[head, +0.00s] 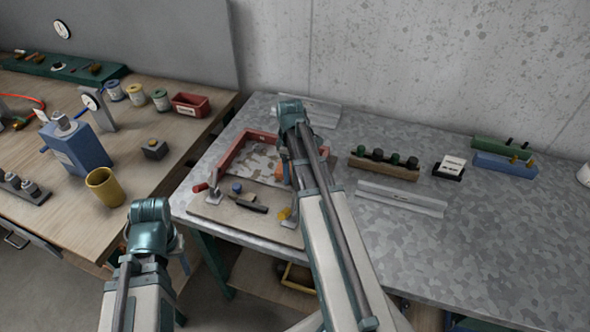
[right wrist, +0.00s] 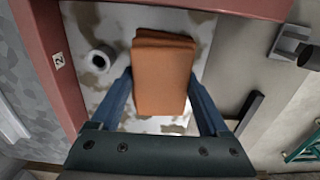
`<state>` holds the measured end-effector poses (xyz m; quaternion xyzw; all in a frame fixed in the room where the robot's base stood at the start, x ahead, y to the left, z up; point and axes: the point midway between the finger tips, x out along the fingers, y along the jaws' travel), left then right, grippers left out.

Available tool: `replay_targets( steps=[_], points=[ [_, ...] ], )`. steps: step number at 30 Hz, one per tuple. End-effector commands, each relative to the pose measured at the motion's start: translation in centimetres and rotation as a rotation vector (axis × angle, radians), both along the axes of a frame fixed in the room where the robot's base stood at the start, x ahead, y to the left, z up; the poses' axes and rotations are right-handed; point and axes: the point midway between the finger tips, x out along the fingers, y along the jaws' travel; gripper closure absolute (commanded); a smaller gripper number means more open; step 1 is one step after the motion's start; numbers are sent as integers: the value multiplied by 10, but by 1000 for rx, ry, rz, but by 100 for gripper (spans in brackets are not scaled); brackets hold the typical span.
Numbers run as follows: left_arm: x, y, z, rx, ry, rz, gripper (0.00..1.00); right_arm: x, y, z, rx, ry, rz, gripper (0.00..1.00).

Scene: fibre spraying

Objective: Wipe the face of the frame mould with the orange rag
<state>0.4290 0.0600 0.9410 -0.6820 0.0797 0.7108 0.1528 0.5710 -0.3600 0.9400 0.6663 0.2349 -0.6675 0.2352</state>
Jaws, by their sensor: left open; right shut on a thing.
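The frame mould (head: 231,152) lies on the left part of the grey metal table, a red frame around a pale face with brown blotches. Its red side also shows in the right wrist view (right wrist: 45,45). The folded orange rag (right wrist: 163,75) is between the blue fingers of my right gripper (right wrist: 160,88), which is shut on it over the blotchy face. I cannot tell if the rag touches the face. In the head view my right arm hides most of rag and gripper. My left gripper (head: 181,254) is mostly hidden by its wrist, low left, away from the mould.
A white round piece (right wrist: 98,60) sits on the face beside the rag. A red-handled clamp (head: 208,184) and a dark bar (head: 249,203) are at the mould's near side. A block with several dark knobs (head: 384,165) stands to the right. The table's right part is largely clear.

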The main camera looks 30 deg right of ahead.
Motion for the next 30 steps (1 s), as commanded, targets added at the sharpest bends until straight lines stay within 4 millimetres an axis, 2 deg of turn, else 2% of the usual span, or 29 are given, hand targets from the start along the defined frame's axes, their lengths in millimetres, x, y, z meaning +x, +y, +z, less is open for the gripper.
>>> replay_targets(
  steps=[5, 14, 25, 30],
  points=[
    [0, 0, 1, 0, 0, 0, 45, 15, 11, 1, 3, -4, 4, 66],
    [0, 0, 1, 0, 0, 0, 45, 17, 13, 1, 2, -4, 2, 66],
    [0, 0, 0, 0, 0, 0, 45, 39, 30, 0, 1, -3, 3, 66],
    [0, 0, 0, 0, 0, 0, 45, 41, 33, 0, 2, -4, 3, 66]
  ],
)
